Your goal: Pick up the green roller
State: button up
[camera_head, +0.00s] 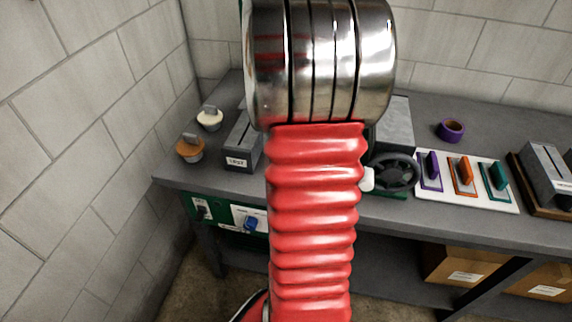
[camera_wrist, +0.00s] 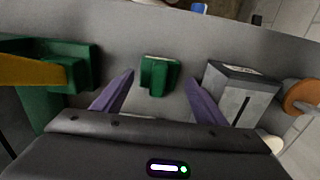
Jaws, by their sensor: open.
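A small green piece (camera_wrist: 158,76), which looks like the green roller, sits on the grey bench in the wrist view. It looks short and ridged, with a pale patch on its top edge. My gripper (camera_wrist: 159,78) is open, with one purple finger on each side of the piece and visible gaps to both. Nothing is held. I cannot tell how far the fingertips are above the bench. In the head view my red arm hides both the piece and the gripper.
A grey slotted box (camera_wrist: 238,92) stands close to the right finger, with an orange knob (camera_wrist: 301,97) beyond. A green holder (camera_wrist: 82,66) is at left. In the head view, a black wheel (camera_head: 393,173) and a white board (camera_head: 465,190) with coloured handles lie right of my arm.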

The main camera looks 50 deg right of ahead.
notch_tip(320, 180, down, 4)
jog(key=shift+d+f, duration=0.1)
dwell(0.6)
jog(key=c, duration=1)
notch_tip(320, 180, up, 10)
jog(key=shift+r, duration=0.1)
dwell(0.5)
